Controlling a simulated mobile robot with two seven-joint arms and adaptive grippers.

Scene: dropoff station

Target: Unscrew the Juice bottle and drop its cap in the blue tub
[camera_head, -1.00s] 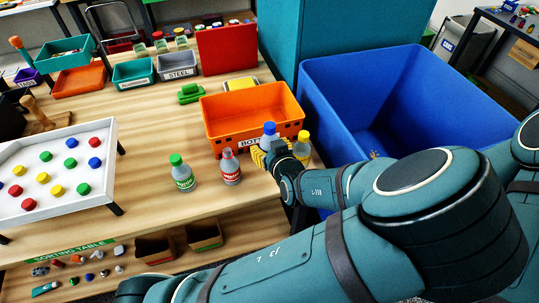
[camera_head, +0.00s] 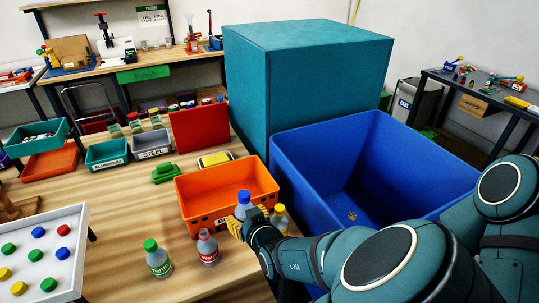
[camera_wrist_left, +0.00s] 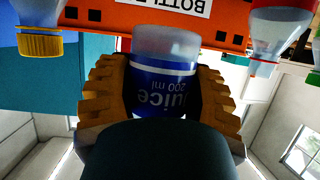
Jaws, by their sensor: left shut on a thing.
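The Juice bottle (camera_head: 244,210), with a blue cap (camera_head: 244,196), is upright in front of the orange bin in the head view. My left gripper (camera_head: 241,226) is shut around its body. In the left wrist view, the bottle's blue Juice label (camera_wrist_left: 162,88) appears upside down between the yellow finger pads, and its cap is hidden. I cannot tell if the bottle touches the table. The large blue tub (camera_head: 300,165) stands right of the table, with small yellowish bits on its floor. My right gripper is out of view.
A yellow-capped bottle (camera_head: 279,219) stands close to the right of my gripper. The orange bin (camera_head: 205,207) is just behind. A teal block (camera_head: 300,75) rises behind the tub.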

